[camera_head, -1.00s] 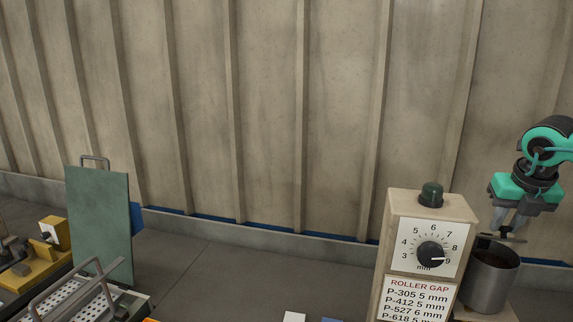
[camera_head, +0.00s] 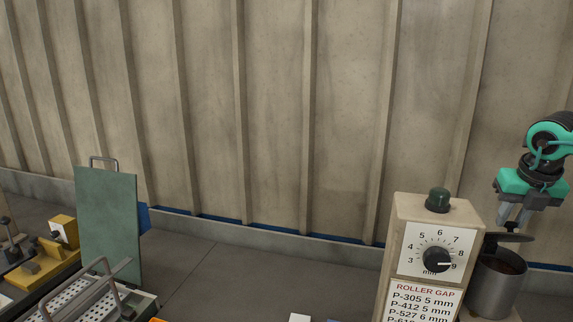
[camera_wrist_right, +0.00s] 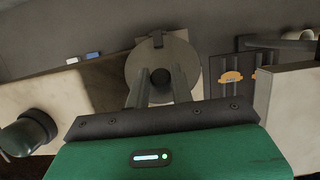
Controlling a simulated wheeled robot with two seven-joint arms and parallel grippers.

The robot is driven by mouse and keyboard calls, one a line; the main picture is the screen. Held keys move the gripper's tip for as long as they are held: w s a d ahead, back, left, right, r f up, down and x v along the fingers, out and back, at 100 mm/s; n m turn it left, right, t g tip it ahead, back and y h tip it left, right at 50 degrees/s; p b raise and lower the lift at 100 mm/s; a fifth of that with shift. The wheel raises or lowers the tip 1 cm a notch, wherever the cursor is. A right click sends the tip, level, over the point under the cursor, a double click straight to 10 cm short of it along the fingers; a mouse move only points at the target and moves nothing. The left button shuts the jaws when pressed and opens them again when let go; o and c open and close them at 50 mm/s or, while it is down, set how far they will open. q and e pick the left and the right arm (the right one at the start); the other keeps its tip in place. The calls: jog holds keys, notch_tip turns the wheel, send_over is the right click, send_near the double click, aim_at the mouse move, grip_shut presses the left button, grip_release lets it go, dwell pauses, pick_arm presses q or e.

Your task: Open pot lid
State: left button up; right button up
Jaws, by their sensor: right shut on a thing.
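The grey metal pot (camera_head: 495,291) stands at the right of the head view, just right of the dial box. Its mouth shows, with brown contents inside. The dark round lid (camera_head: 492,237) is above the rim and looks tilted. My right gripper (camera_head: 513,224) comes down from above and is shut on the lid's knob. In the right wrist view the lid (camera_wrist_right: 138,67) is a grey disc, with the dark knob (camera_wrist_right: 160,78) between the fingertips of my gripper (camera_wrist_right: 160,88). My left gripper is not in view.
The dial box (camera_head: 407,230), with a green cap (camera_head: 438,200) and a roller gap label (camera_head: 422,300), stands close left of the pot. A green panel (camera_head: 107,220), a perforated tray (camera_head: 85,308) and a yellow fixture (camera_head: 45,272) are at far left.

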jog(key=shift+w+d+r+g+p, duration=0.25)
jog(key=shift+w+r+p, duration=0.35)
jog(key=shift+p, duration=0.45)
jog(key=shift+w+f, duration=0.1)
jog(key=shift+w, duration=0.1)
jog(key=shift+w+f, duration=0.1)
jog(key=shift+w+d+r+g+p, duration=0.2)
jog(key=shift+w+g+p, duration=0.1)
jog(key=shift+p, duration=0.5)
jog(key=shift+w+d+p, duration=0.1)
jog(key=shift+w+p, duration=0.4)
jog(key=shift+p, duration=0.05)
jog(key=shift+c, duration=0.2)
jog(key=shift+w, duration=0.1)
